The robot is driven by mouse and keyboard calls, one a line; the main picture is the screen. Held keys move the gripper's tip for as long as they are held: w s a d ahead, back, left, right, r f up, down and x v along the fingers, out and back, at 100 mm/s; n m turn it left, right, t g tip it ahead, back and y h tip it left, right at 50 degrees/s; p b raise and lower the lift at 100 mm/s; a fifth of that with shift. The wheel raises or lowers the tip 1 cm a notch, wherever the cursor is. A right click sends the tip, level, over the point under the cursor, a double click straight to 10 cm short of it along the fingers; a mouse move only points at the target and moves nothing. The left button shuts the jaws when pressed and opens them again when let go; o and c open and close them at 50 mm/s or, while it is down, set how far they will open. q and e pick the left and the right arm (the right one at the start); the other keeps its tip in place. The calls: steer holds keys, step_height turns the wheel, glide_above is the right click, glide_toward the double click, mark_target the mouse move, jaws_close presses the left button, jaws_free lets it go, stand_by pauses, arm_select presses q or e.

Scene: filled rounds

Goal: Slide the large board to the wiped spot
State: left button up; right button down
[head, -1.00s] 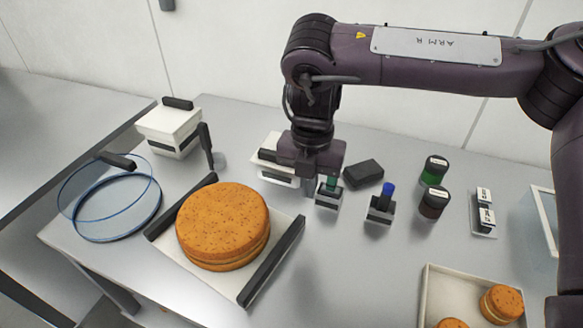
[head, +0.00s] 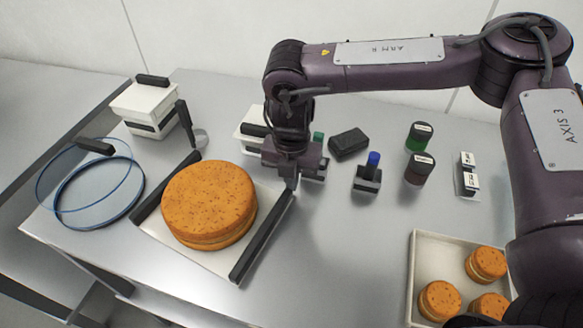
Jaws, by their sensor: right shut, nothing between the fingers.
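The large board (head: 213,264) is white with a dark bar along its left and right edges. It lies tilted on the grey table (head: 330,270). A large round filled cake (head: 208,203) sits on it. My right gripper (head: 291,183) is shut and empty, pointing down at the far end of the board's right bar (head: 262,238). I cannot tell whether it touches the bar. My left gripper is not in view.
Left of the board stands a clear blue-rimmed dish with its lid (head: 100,200). Behind are a white box (head: 148,107), a black block (head: 348,144), a blue-topped holder (head: 368,175) and dark jars (head: 419,169). A tray (head: 421,247) of small cakes is at right. The table's front middle is clear.

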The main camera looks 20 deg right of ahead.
steer(key=shift+f, duration=0.1)
steer(key=shift+s+a, duration=0.4)
steer(key=shift+s, duration=0.2)
steer(key=shift+s+a, duration=0.35)
steer(key=shift+s, duration=0.2)
arm_select(q)
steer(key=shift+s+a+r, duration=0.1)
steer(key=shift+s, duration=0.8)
steer(key=shift+p, duration=0.3)
